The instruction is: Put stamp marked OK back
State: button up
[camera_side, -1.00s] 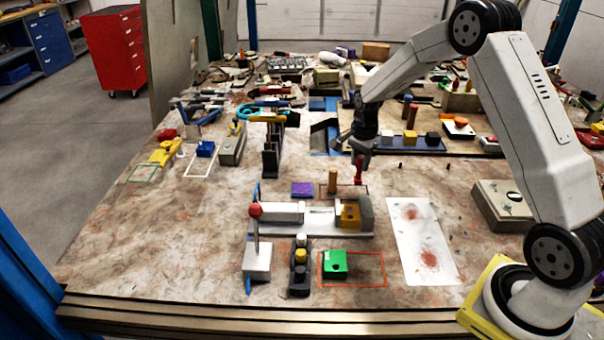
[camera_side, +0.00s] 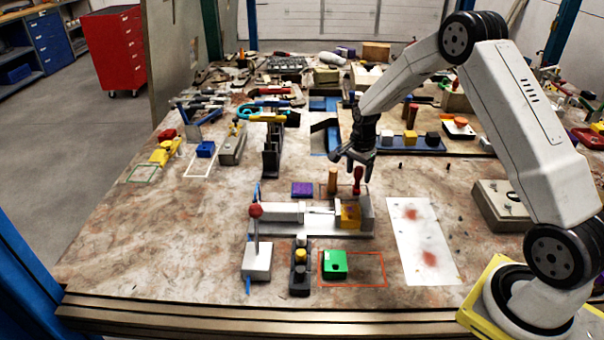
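A stamp with a red handle (camera_side: 357,180) stands upright inside the red-brown outline behind the grey fixture. A stamp with a brown wooden handle (camera_side: 332,181) stands just left of it. I cannot read any marking on either, so I cannot tell which says OK. My gripper (camera_side: 352,168) is just above and behind the red handle, its fingers spread and empty.
The grey fixture (camera_side: 325,225) with a yellow block (camera_side: 350,215) is in front. A red-knobbed lever (camera_side: 256,212) rises at its left. A green block (camera_side: 334,262) sits in an orange outline. A white sheet with red smudges (camera_side: 421,265) lies to the right.

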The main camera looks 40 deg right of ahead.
jog(key=shift+r, duration=0.1)
notch_tip(320, 180, up, 12)
dwell(0.9)
dwell(0.5)
jog(key=s+a+f+n+t, duration=0.2)
jog(key=s+a+n, duration=1.5)
jog(key=s+n, duration=0.1)
jog(key=shift+s+a+f+t, duration=0.3)
jog(key=shift+s+f, duration=0.1)
jog(key=shift+s, duration=0.05)
jog(key=shift+c, duration=0.2)
